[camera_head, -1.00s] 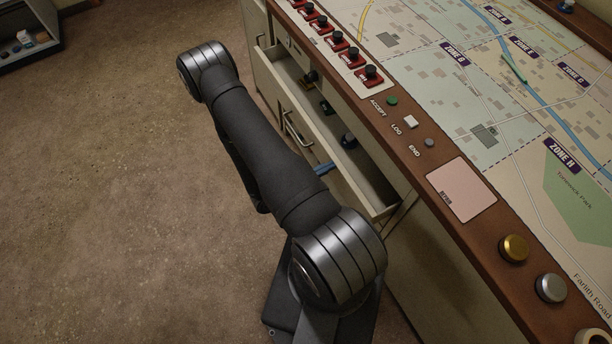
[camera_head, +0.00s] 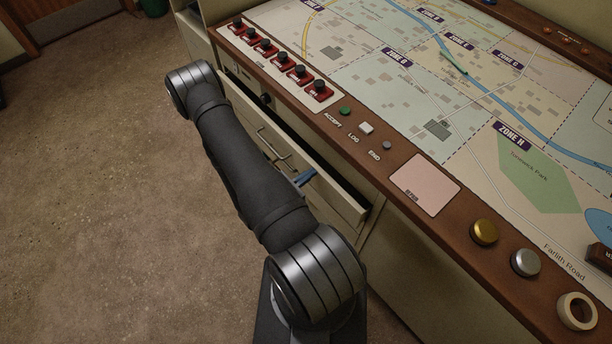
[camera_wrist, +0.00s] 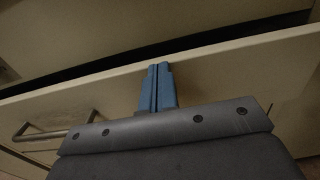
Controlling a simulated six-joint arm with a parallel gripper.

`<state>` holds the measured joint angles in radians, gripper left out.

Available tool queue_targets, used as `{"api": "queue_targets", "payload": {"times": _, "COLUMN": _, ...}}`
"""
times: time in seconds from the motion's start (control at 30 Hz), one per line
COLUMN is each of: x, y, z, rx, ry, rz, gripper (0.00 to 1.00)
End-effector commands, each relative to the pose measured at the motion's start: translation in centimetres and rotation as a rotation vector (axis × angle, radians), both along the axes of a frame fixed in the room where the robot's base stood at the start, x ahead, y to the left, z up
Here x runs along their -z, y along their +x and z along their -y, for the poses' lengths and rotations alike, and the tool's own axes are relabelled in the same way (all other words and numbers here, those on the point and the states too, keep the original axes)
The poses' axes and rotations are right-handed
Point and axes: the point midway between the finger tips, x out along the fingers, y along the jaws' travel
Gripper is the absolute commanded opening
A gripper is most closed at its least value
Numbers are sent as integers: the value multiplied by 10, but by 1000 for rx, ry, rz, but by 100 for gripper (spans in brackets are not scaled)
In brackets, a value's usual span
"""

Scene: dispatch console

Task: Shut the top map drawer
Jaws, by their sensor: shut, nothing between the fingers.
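The top map drawer (camera_head: 340,199) is cream and stands slightly open under the console's wooden edge. A narrow dark gap shows behind its front, and its inside is mostly hidden. Its metal bar handle (camera_head: 274,150) is on the front, left of my gripper; the handle also shows in the wrist view (camera_wrist: 55,133). My gripper (camera_head: 308,176) is shut and empty, with its blue fingertips at the drawer front. In the wrist view my gripper (camera_wrist: 158,66) points at the upper part of the drawer front (camera_wrist: 215,68); I cannot tell if they touch.
The console top above carries a zone map (camera_head: 400,70), a row of red switches (camera_head: 280,62) and several buttons along its wooden edge (camera_head: 405,205). My arm hides part of the cabinet front. The brown floor (camera_head: 100,200) on the left is clear.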

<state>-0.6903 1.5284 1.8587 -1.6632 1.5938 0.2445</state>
Motion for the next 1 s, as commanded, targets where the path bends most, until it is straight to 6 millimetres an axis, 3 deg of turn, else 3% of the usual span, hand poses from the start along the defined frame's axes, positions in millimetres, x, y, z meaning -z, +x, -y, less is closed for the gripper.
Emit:
{"api": "queue_targets", "payload": {"times": 0.27, "x": 0, "y": -11, "z": -12, "rx": -4, "ry": -1, "rz": 1, "gripper": 0}}
{"api": "queue_targets", "payload": {"times": 1.0, "x": 0, "y": -84, "z": -85, "rx": -5, "ry": 1, "rz": 0, "gripper": 0}}
